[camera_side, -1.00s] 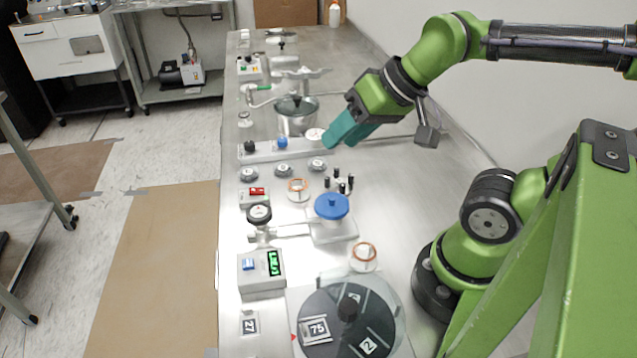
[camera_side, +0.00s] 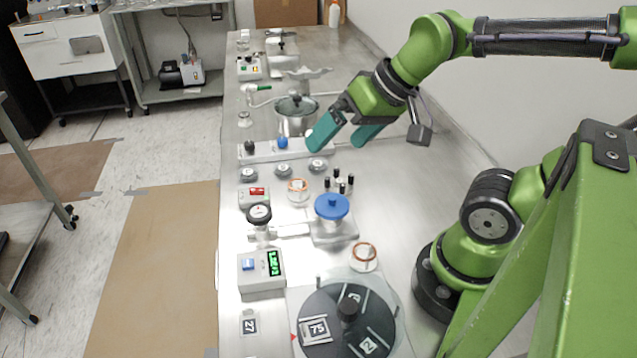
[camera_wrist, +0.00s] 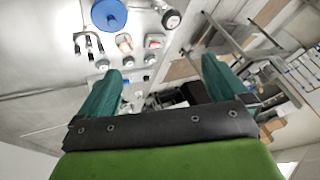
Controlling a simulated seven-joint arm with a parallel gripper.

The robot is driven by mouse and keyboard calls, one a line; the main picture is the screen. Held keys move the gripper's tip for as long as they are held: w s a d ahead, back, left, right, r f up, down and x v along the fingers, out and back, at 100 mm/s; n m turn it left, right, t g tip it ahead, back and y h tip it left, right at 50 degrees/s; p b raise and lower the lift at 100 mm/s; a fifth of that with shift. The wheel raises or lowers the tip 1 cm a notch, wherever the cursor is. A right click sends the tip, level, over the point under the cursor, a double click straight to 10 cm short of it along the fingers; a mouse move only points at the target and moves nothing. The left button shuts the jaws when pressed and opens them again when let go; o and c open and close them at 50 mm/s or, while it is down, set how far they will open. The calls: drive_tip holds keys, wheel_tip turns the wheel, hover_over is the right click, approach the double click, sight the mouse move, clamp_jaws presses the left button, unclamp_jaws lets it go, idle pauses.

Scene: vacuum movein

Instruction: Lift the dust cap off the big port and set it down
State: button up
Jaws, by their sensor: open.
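A blue round dust cap (camera_side: 332,206) with a small knob sits on the big port (camera_side: 333,227), on a metal block in the middle of the bench. In the wrist view the blue cap (camera_wrist: 109,14) shows at the top left. My gripper (camera_side: 341,139) has its teal fingers spread apart and empty. It is above the bench, behind the cap and over the white strip with knobs. In the wrist view the gripper (camera_wrist: 160,75) also shows both fingers apart, with nothing between them.
Several small black posts (camera_side: 340,183) stand just behind the cap. A gauge (camera_side: 259,214) is left of it, and a copper-coloured ring (camera_side: 364,256) lies in front. A dark disc (camera_side: 347,322) is at the front. Bare bench (camera_side: 398,185) lies to the right.

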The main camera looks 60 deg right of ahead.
drive_tip(key=w+d+f+n+g+h, duration=0.1)
drive_tip(key=w+d+f+n+g, duration=0.1)
drive_tip(key=w+d+g, duration=0.15)
drive_tip(key=n+g, duration=0.2)
drive_tip(key=g, duration=0.1)
hover_over(332, 198)
drive_tip(key=shift+h, duration=0.4)
drive_tip(key=f, duration=1)
drive_tip(key=shift+w+d, duration=0.15)
drive_tip(key=shift+d, duration=0.2)
drive_tip(key=shift+a+f, duration=0.15)
drive_tip(key=shift+f, duration=1.25)
drive_tip(key=shift+a+f, duration=0.15)
drive_tip(key=shift+f, duration=1.2)
drive_tip(key=shift+c, duration=0.3)
drive_tip(key=c, duration=1)
drive_tip(key=shift+c, duration=0.2)
wheel_tip(332, 198, up, 13)
